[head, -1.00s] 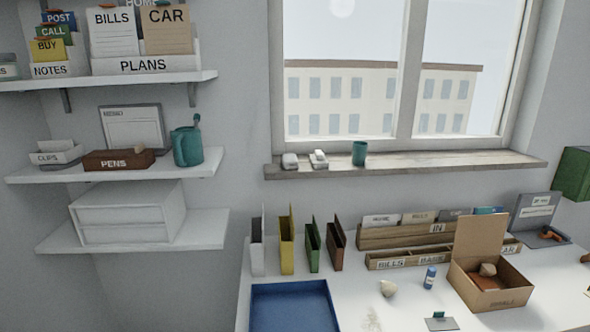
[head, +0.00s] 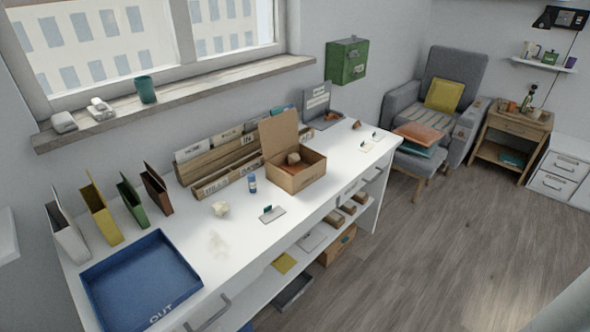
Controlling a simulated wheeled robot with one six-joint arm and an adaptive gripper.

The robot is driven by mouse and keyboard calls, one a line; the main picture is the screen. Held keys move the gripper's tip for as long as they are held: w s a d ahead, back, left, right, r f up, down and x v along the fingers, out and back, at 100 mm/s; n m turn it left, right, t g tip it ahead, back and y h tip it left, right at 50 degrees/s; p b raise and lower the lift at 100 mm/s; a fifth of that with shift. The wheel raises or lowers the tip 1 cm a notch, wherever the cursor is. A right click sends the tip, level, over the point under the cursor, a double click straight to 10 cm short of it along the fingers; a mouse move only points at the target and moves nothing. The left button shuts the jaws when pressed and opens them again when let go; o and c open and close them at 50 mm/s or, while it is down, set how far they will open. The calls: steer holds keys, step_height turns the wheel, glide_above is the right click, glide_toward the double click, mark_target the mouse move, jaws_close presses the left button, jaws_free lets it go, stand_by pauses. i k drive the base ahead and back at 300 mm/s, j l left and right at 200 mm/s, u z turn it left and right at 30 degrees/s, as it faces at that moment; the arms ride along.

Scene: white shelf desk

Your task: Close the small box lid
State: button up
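The small cardboard box (head: 297,178) stands on the white desk, right of the middle, in the head view. Its lid (head: 279,137) is open and stands up at the back left side of the box. A brown lump lies inside the box and shows above its front wall. My gripper is not in view.
The wooden floor (head: 430,260) is clear at right.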

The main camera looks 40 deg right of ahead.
mark_target(278, 132)
steer(key=l+z, duration=0.1)
steer(key=l, duration=1.35)
steer(key=i, duration=0.1)
